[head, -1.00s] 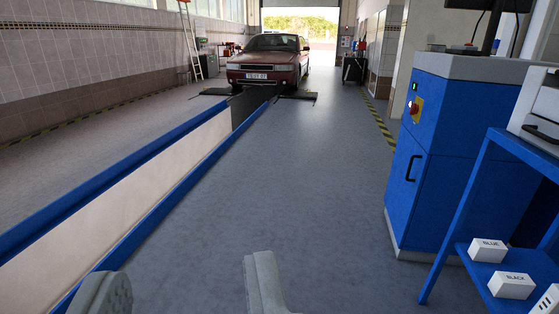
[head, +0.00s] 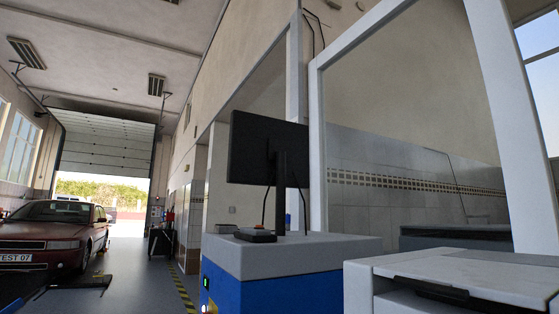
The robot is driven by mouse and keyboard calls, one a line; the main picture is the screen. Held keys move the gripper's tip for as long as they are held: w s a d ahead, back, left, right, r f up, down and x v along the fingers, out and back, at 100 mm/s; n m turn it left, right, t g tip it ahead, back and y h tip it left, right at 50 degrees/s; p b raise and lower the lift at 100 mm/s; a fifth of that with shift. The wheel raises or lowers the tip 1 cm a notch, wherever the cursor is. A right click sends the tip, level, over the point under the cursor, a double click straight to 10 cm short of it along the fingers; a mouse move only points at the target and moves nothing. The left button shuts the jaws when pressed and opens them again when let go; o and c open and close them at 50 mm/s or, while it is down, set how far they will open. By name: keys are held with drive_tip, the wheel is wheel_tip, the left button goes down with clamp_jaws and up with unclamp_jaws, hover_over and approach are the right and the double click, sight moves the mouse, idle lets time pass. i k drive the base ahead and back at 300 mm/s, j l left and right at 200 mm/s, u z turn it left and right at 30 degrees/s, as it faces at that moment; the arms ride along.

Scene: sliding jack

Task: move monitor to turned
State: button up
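The black monitor (head: 258,148) stands upright on its stand on the grey top of the blue cabinet (head: 272,288), near the middle of the view. Its back, with the stand post and hanging cables, faces me at an angle, so its screen is hidden. My gripper is out of view now.
A small dark device (head: 255,235) lies on the cabinet top beside the monitor stand. A white printer (head: 450,280) is close at the lower right. A white frame (head: 316,140) rises behind the monitor.

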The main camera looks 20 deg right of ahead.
sight(254, 140)
drive_tip(key=i+l+z, duration=0.15)
drive_tip(key=i+j, duration=0.3)
drive_tip(key=i, duration=0.15)
drive_tip(key=i+j, duration=0.25)
drive_tip(key=i, duration=0.2)
drive_tip(key=i+j+z, duration=0.1)
drive_tip(key=i+j, duration=0.2)
drive_tip(key=i, duration=0.15)
